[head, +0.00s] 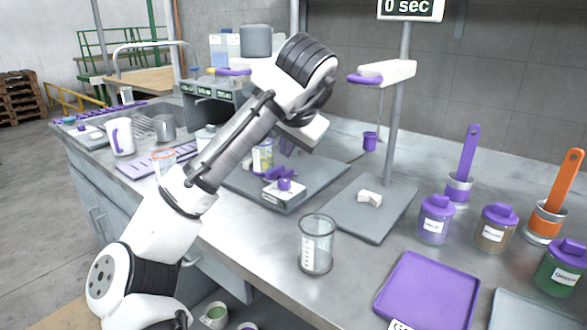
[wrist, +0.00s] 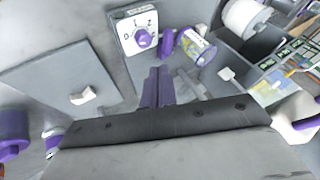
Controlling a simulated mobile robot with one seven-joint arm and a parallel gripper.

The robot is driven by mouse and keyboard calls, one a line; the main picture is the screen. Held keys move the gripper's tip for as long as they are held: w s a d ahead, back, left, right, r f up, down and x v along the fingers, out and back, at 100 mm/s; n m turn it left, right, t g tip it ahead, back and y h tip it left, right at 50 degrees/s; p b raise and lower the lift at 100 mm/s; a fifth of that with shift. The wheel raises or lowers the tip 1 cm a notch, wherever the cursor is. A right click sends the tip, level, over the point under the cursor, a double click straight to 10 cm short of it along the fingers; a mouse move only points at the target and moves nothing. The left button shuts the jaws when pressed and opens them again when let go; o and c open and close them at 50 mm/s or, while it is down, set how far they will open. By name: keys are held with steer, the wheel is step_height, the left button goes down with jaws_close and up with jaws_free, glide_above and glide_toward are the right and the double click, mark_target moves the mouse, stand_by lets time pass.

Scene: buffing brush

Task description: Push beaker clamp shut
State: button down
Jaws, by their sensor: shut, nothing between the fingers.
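Another purple jaw (head: 233,72) shows at the left, partly hidden by my arm. I cannot tell which is the beaker clamp. A beaker with yellow-green marking (head: 262,156) stands on the left stand's base, and lies in the wrist view (wrist: 195,46) beside a purple part (wrist: 167,40). My gripper (wrist: 158,72) has its purple fingers together, empty, pointing toward that beaker and the knob box; its tips are mostly hidden in the head view.
A white box with a purple knob (head: 284,190) stands on the left base. An empty glass beaker (head: 316,245) is near the bench's front edge. A small white block (head: 369,198) lies on the right plate. A purple tray (head: 430,290) and several lidded jars are at the right.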

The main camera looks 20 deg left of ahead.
mark_target(277, 174)
steer(key=shift+a+f, duration=0.1)
steer(key=x, duration=0.9)
steer(key=shift+w+f, duration=0.25)
steer(key=shift+f, duration=0.05)
steer(key=shift+w+a+r, duration=0.15)
steer(key=shift+a, duration=0.25)
steer(key=a+p, duration=0.1)
steer(key=w+a+p, duration=0.1)
steer(key=a, duration=0.1)
steer(key=shift+w+a, duration=0.15)
steer(key=shift+a, duration=0.2)
